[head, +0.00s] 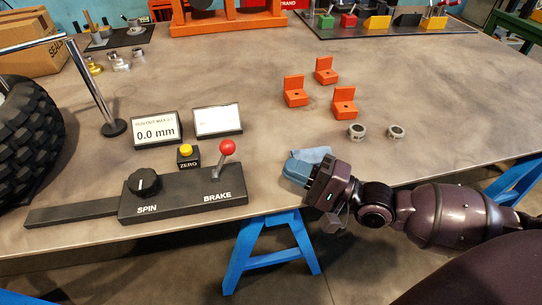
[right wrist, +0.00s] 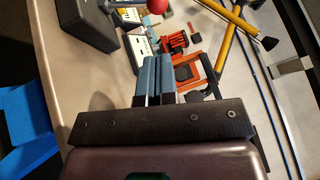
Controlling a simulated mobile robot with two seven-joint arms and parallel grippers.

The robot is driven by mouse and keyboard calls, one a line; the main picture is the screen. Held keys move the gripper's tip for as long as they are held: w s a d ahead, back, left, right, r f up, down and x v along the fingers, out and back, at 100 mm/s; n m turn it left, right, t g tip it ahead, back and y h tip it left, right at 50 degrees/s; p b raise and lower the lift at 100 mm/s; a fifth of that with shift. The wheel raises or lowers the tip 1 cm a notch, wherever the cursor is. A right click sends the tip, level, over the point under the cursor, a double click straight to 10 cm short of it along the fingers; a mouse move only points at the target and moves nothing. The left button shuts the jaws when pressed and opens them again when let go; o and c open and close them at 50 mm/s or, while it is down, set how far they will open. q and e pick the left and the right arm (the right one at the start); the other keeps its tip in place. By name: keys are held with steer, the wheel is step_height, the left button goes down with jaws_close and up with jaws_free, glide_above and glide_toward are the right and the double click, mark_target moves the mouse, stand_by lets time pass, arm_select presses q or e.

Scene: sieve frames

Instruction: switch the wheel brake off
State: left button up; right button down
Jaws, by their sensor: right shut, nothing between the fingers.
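The brake lever (head: 222,162) is a short grey stem with a red ball knob on the right end of the black control box (head: 182,196), above the word BRAKE. It leans slightly right in the head view. The red knob also shows at the top of the right wrist view (right wrist: 157,5). My right gripper (head: 298,166) is low over the table's near edge, right of the box and apart from the lever. Its blue fingers are shut together with nothing between them, also in the right wrist view (right wrist: 158,76). My left gripper is not in view.
The box also carries a SPIN knob (head: 144,182). A yellow ZERO button (head: 186,151) and two display plates, one reading 0.0 mm (head: 157,132), stand behind it. A black tire (head: 25,140) is at left. Orange brackets (head: 294,91) and two metal rings (head: 357,131) lie right.

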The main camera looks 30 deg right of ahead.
mark_target(222, 160)
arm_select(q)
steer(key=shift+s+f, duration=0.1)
arm_select(e)
steer(key=x, duration=0.9)
steer(key=shift+w+a+r, duration=0.1)
steer(key=shift+w+a, duration=0.05)
